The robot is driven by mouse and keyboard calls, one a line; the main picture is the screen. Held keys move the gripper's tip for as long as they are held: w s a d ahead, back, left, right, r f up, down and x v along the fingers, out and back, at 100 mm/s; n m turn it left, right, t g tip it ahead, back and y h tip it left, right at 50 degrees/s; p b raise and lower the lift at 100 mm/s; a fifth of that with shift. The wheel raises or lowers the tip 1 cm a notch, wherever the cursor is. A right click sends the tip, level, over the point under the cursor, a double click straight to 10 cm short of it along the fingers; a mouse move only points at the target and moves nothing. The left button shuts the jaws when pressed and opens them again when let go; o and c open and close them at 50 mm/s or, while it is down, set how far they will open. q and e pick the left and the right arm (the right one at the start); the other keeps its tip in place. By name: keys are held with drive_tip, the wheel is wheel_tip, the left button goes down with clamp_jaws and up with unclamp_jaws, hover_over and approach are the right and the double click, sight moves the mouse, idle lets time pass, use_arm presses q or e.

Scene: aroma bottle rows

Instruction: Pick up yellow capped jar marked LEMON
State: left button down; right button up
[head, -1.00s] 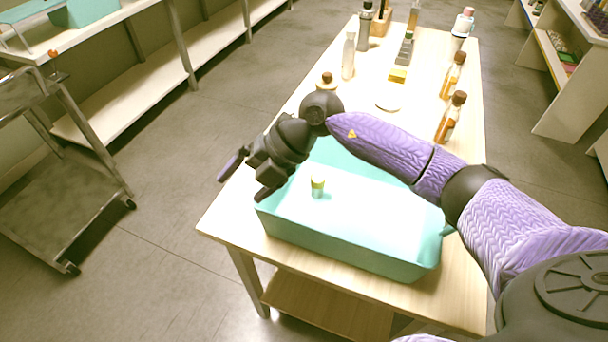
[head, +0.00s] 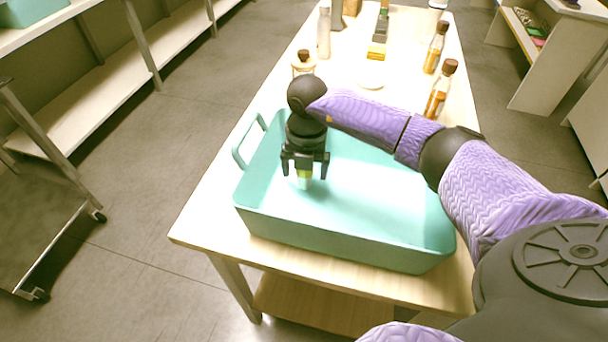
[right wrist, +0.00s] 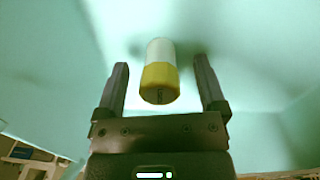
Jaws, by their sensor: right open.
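The yellow-capped jar (head: 304,182) stands inside the teal bin (head: 330,245), towards its left side. In the right wrist view the jar (right wrist: 160,66) shows a white body and a yellow cap with small dark marks that I cannot read. My right gripper (head: 304,168) is open and points down over the jar. Its fingers (right wrist: 161,88) lie to either side of the jar with a gap on both sides. In the head view the gripper hides part of the cap. My left gripper is not in view.
The bin's walls rise around the jar, with a handle (head: 247,142) at its left end. Amber bottles (head: 440,90) stand on the wooden table (head: 205,215) at the right. A corked bottle (head: 303,63) and a white bottle (head: 324,35) stand behind the bin. The rest of the bin floor is empty.

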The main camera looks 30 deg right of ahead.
clamp_jaws()
